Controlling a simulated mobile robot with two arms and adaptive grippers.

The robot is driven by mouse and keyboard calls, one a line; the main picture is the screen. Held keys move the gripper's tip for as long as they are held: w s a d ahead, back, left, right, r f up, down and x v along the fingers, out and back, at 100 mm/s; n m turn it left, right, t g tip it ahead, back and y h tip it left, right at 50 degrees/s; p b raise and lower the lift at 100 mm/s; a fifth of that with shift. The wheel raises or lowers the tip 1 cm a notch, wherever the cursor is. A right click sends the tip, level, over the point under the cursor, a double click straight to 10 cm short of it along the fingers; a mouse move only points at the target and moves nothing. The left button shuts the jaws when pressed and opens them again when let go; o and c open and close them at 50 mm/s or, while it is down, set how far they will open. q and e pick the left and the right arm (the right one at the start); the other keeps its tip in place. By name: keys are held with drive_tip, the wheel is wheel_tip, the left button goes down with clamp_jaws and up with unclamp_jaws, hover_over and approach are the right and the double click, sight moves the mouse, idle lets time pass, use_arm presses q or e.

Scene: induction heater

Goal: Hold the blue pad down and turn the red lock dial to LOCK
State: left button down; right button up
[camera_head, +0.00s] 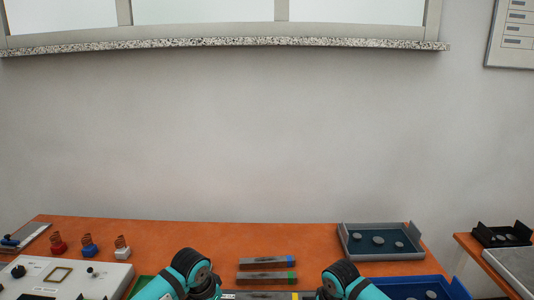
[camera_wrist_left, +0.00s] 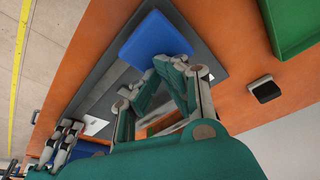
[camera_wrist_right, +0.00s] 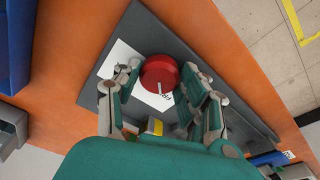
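The blue pad (camera_wrist_left: 150,38) sits on a dark grey board (camera_wrist_left: 92,90) in the left wrist view. My left gripper (camera_wrist_left: 168,64) has its fingertips together at the pad's near edge; I cannot tell whether they press on it. The red lock dial (camera_wrist_right: 160,72) sits over a white label (camera_wrist_right: 122,58) on the grey board in the right wrist view. A pale pointer mark is on the dial's near side, beside partly hidden dark lettering. My right gripper (camera_wrist_right: 160,85) is open, with one finger on each side of the dial; contact is unclear. The head view hides pad and dial.
A green tray (camera_wrist_left: 292,22) lies beside the board. In the head view, several bars (camera_head: 266,262) lie mid-table, a grey tray with discs (camera_head: 384,255) stands at right, and a white control box (camera_head: 66,275) and coils (camera_head: 90,246) at left.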

use_arm(q)
drive_tip(key=shift+s+d+f, duration=0.1)
drive_tip(key=shift+s+f, duration=0.2)
drive_tip(key=shift+f, duration=0.15)
use_arm(e)
drive_tip(key=c, duration=0.4)
drive_tip(key=shift+o, duration=0.2)
drive_tip(key=m, duration=0.5)
drive_tip(key=shift+a+f+h, duration=0.1)
drive_tip(key=shift+h, duration=0.3)
use_arm(q)
drive_tip(key=shift+s, duration=0.1)
use_arm(e)
drive_tip(key=m, duration=0.5)
drive_tip(key=shift+s+h, duration=0.1)
drive_tip(key=shift+h, duration=0.2)
use_arm(q)
drive_tip(key=shift+a, duration=0.2)
use_arm(e)
drive_tip(key=shift+d, duration=0.2)
use_arm(q)
drive_tip(key=shift+d, duration=0.1)
use_arm(e)
drive_tip(key=o, duration=0.9)
drive_tip(key=shift+d, duration=0.15)
use_arm(q)
drive_tip(key=shift+r, duration=0.1)
